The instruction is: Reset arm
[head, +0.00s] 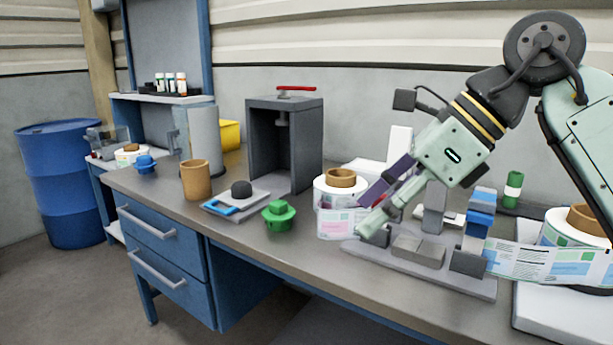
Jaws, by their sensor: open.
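My arm reaches in from the right side of the head view. My gripper (383,208) is low over the left end of the grey labelling fixture (415,268). Its fingers point down and to the left, with one purple part and one pale green part showing. It is open, and I see nothing held in it. A reel of labels with a brown core (341,178) stands just behind and left of the fingers. I cannot tell whether the fingertips touch the fixture.
A label strip (545,264) runs from the fixture to a reel at right. A green knob (279,215), a scale-like pad (235,202), a brown cylinder (195,180) and a grey press (285,145) stand to the left. The front bench edge is mostly clear.

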